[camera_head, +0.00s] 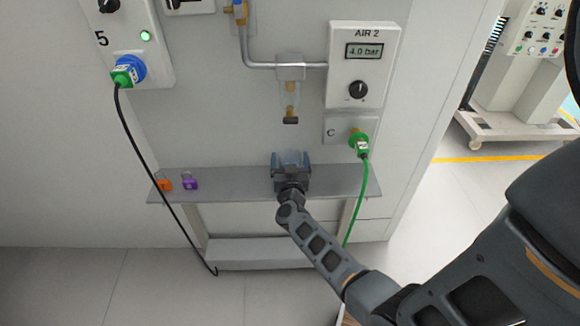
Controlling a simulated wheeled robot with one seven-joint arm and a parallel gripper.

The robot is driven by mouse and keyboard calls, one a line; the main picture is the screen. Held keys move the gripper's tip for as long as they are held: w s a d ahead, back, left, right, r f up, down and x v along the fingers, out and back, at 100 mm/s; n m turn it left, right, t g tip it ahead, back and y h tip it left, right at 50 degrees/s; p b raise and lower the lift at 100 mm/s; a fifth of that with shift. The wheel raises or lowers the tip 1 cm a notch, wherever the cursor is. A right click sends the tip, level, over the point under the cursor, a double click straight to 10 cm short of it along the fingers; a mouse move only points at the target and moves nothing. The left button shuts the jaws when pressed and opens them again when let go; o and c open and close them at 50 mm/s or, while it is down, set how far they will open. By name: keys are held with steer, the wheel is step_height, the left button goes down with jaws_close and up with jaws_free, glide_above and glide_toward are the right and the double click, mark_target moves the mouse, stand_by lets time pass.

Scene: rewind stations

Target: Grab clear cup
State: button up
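The cup's lower part is hidden behind the gripper.
The grey shelf (232,187) carries an orange padlock (164,184) and a purple padlock (190,184) at left. A black cable (146,160) and a green hose (362,195) hang on either side. The AIR 2 panel (363,65) is at upper right.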

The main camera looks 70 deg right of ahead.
steer(key=c, duration=0.9)
steer(key=shift+c, duration=0.2)
steer(key=shift+r, duration=0.1)
